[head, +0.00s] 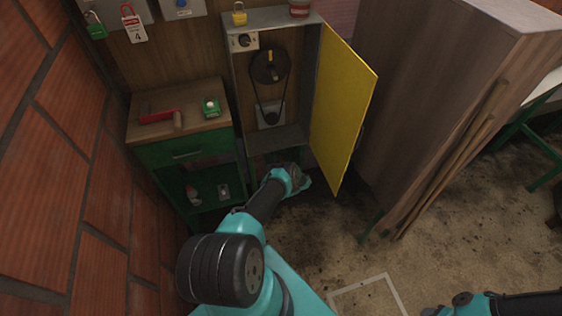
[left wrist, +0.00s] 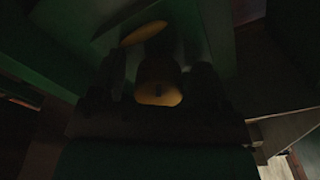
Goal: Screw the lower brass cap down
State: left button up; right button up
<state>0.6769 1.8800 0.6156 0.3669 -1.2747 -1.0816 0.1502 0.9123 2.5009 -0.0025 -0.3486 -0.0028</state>
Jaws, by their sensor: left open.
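In the dark left wrist view, a round brass-yellow cap face (left wrist: 160,94) shows in the middle, at the end of a dark rounded body. A second yellow, narrow oval piece (left wrist: 143,34) shows beyond it, on a green housing (left wrist: 215,35). I cannot tell for sure which one is the lower cap. My left gripper (left wrist: 158,76) is open, with its dark fingers on either side of the nearer cap; contact is too dark to judge. In the head view my left gripper (head: 299,182) is low, under the open cabinet, and the caps are hidden there.
The cabinet (head: 231,80) holds a belt and pulleys (head: 269,68); its yellow door (head: 342,105) hangs open just right of my left wrist. A green workbench (head: 185,150) stands left, a tall wooden cabinet (head: 430,90) right. The floor (head: 310,235) in front is mostly clear.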

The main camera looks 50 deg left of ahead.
pick_arm(q)
jog(key=shift+d, duration=0.1)
jog(key=v, duration=1.7)
jog(key=shift+d, duration=0.1)
